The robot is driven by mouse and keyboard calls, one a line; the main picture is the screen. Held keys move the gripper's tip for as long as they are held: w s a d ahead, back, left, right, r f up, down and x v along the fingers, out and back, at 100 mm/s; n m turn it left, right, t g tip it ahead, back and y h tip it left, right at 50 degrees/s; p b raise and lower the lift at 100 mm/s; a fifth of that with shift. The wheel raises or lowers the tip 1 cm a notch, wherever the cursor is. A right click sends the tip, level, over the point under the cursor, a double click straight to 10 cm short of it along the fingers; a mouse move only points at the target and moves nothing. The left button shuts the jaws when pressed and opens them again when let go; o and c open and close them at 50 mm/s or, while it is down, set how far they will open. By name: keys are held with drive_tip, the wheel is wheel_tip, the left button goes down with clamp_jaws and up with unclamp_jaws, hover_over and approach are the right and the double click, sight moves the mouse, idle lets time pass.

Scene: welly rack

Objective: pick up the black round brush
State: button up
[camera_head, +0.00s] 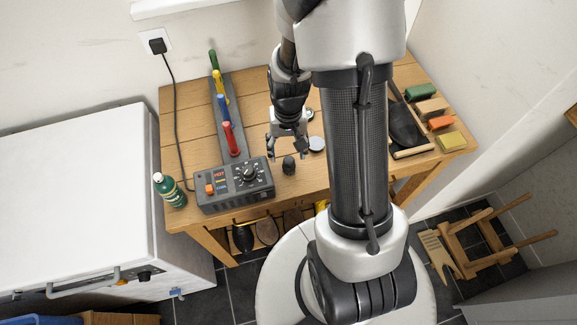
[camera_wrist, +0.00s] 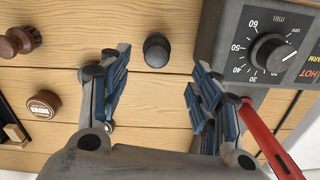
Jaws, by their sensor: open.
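The black round brush (camera_head: 289,165) looks like a small dark upright cylinder with a rounded top, standing on the wooden bench near its front edge. In the wrist view the brush (camera_wrist: 157,50) is at the top middle, and its bristles cannot be made out. My gripper (camera_head: 287,152) is open and empty, pointing down just behind the brush. In the wrist view my gripper (camera_wrist: 158,74) has one finger on each side, with the brush just beyond the fingertips, roughly centred between them and not touching either.
A grey timer box (camera_head: 235,185) with a dial stands left of the brush. Behind it is a row of coloured handles (camera_head: 228,138). A round tin (camera_head: 316,144) and a brown knobbed thing (camera_wrist: 18,42) stand on the other side. Bare bench surrounds the brush.

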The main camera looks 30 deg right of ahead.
sight(289, 159)
drive_tip(key=shift+s+d+f+b, duration=0.1)
drive_tip(key=shift+f+b, duration=0.45)
drive_tip(key=shift+f, duration=1.05)
drive_tip(key=shift+s+d+f+b, duration=0.1)
drive_tip(key=shift+f+b, duration=0.4)
drive_tip(key=shift+f, duration=1.05)
drive_tip(key=shift+c, duration=0.2)
drive_tip(key=c, duration=1.2)
drive_tip(key=shift+r, duration=0.1)
wheel_tip(289, 159, up, 20)
drive_tip(key=p, duration=0.5)
drive_tip(key=shift+p, duration=0.35)
